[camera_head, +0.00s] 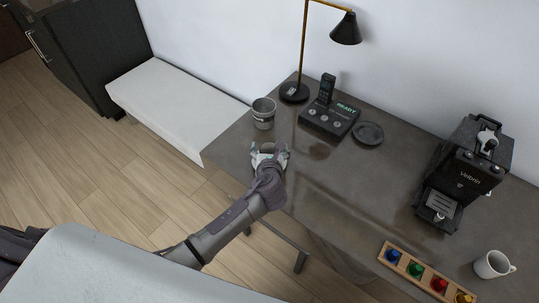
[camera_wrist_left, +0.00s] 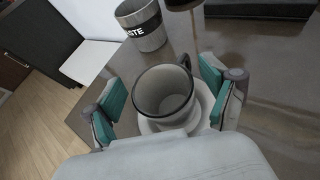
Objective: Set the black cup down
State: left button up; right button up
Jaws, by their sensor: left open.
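The dark grey-black cup (camera_wrist_left: 165,93) stands between the fingers of my left gripper (camera_wrist_left: 164,88) in the left wrist view. It looks empty, with its handle toward the upper right. A pale round saucer or rim (camera_wrist_left: 206,100) shows under and around its base. The teal finger pads are spread to either side, apart from the cup. In the head view my left gripper (camera_head: 269,157) is low over the front left part of the grey table, and it mostly hides the cup. My right gripper is not in view.
A grey waste bin (camera_head: 263,113) stands just behind the gripper. Farther back are a lamp (camera_head: 294,92), a dark phone console (camera_head: 329,120) and a dark saucer (camera_head: 369,133). A coffee machine (camera_head: 466,176), capsule tray (camera_head: 428,276) and white mug (camera_head: 493,264) are at right.

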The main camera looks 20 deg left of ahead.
pick_arm(q)
jog(key=v, duration=1.1)
jog(key=shift+s+d+p, duration=0.15)
jog(key=shift+s+p, duration=0.2)
jog(key=shift+p, duration=0.1)
jog(key=shift+r, duration=0.1)
